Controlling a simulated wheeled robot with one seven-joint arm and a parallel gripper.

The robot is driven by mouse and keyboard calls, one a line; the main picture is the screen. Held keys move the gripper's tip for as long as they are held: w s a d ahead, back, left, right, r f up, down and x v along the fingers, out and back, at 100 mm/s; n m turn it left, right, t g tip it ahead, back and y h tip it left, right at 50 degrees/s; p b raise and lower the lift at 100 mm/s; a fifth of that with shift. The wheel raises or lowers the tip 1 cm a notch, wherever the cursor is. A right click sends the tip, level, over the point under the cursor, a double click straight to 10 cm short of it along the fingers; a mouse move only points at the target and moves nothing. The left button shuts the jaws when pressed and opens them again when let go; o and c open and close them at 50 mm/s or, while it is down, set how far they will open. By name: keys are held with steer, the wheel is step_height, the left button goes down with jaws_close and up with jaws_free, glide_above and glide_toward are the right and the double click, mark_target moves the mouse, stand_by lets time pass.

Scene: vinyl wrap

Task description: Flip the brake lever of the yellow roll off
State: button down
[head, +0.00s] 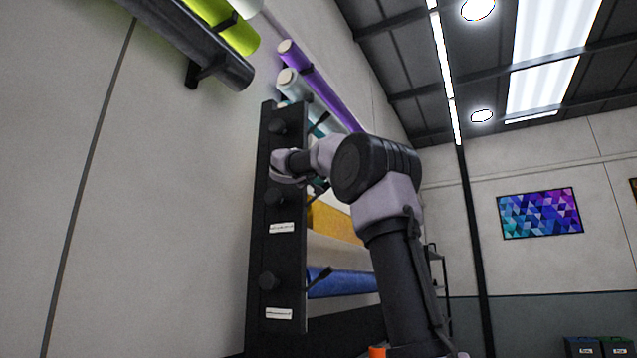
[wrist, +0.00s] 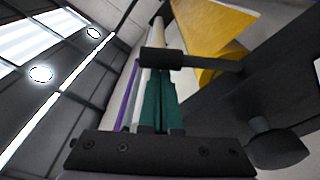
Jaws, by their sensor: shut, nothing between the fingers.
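The yellow roll (head: 332,218) sits in the middle of the black rack, partly behind my arm in the head view. It also shows at the top of the wrist view (wrist: 218,28). A dark brake lever (wrist: 200,61) with a wider block at its end sticks out from the rack beside the yellow roll. My gripper (wrist: 160,74) is shut and empty, with its teal fingers side by side. Their tips appear right at the lever's end block; I cannot tell whether they touch it. In the head view the fingers are mostly hidden by my wrist.
The rack's black side plate (head: 262,225) carries several round knobs and white labels. A blue roll (head: 340,284) with its own lever (head: 319,276) lies below. A purple roll (head: 318,82) is above, and a lime roll (head: 232,32) is on the wall at upper left.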

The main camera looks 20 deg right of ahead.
mark_target(327, 190)
steer(key=shift+s+d+f+m, duration=0.25)
steer(key=shift+s+f+m, duration=0.1)
steer(key=shift+m, duration=0.25)
steer(key=shift+s+d+f+m+g+h, duration=0.25)
steer(key=shift+f+m, duration=0.3)
steer(key=shift+m, duration=0.3)
steer(key=shift+s+d+f+m+g+h, duration=0.1)
steer(key=shift+s+d+f+m+h, duration=0.15)
steer(key=shift+f+m, duration=0.45)
step_height(327, 190, down, 8)
steer(key=m+g, duration=0.1)
steer(key=m, duration=0.9)
steer(key=shift+s+m+g+h, duration=0.15)
steer(key=shift+m+g+h, duration=0.2)
steer(key=shift+h, duration=0.05)
steer(key=shift+f, duration=0.15)
steer(key=s+a+r, duration=0.2)
steer(key=s+a, duration=0.4)
steer(key=shift+s, duration=0.4)
